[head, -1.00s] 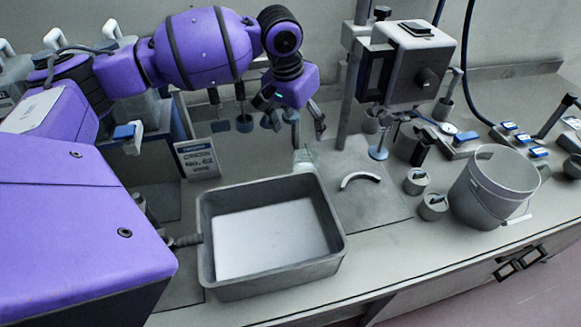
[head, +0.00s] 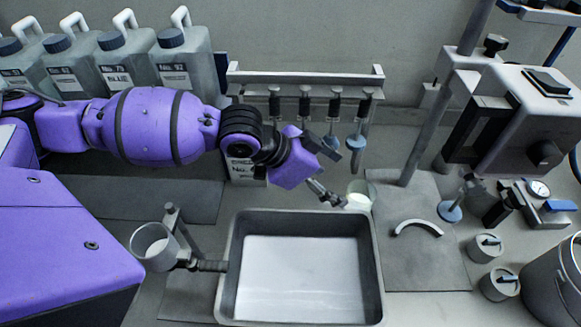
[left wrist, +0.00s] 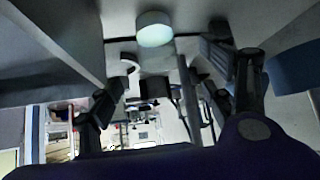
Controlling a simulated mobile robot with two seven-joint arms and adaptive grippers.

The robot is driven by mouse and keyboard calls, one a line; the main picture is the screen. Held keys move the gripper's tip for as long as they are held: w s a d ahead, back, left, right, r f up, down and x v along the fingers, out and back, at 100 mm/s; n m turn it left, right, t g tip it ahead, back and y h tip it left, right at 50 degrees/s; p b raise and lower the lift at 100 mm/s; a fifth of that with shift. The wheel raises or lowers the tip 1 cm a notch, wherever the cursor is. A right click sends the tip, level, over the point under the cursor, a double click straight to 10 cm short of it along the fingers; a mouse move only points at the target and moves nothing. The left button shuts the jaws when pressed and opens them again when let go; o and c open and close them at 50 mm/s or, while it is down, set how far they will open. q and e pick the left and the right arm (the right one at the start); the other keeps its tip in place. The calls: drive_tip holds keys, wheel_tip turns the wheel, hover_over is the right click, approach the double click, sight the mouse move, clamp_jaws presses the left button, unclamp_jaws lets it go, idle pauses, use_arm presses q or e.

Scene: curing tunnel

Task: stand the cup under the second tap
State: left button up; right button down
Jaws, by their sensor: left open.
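A small clear cup with a pale green-white look (head: 360,196) stands upright on the bench, just behind the back right corner of a grey tray. My left gripper (head: 328,196) is open, low and close to the cup's left side in the head view. In the left wrist view the cup (left wrist: 154,30) shows at the top, beyond and between the spread fingers (left wrist: 170,95), with nothing between them. I cannot tell whether a fingertip touches it. A row of several dark taps (head: 305,100) hangs from a rail (head: 300,77) behind the gripper. My right gripper is out of view.
The grey tray (head: 375,265) fills the front middle. Grey jugs (head: 125,60) line the back left. A curved grey piece (head: 418,229) and a post-mounted machine (head: 515,120) are at right.

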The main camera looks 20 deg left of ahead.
sight(349, 189)
use_arm(q)
drive_tip(key=x, duration=0.6)
drive_tip(key=shift+d, duration=0.2)
drive_tip(key=shift+w+d+f, duration=0.2)
drive_tip(key=shift+d+f, duration=0.15)
drive_tip(key=shift+d, duration=0.05)
drive_tip(key=x, duration=0.4)
drive_tip(key=shift+f+p, duration=0.2)
drive_tip(key=shift+p, duration=0.1)
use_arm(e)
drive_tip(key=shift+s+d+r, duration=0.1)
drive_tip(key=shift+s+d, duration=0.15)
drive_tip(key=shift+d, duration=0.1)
use_arm(q)
drive_tip(key=shift+c, duration=0.4)
drive_tip(key=c, duration=1.1)
drive_tip(key=shift+c, duration=1.3)
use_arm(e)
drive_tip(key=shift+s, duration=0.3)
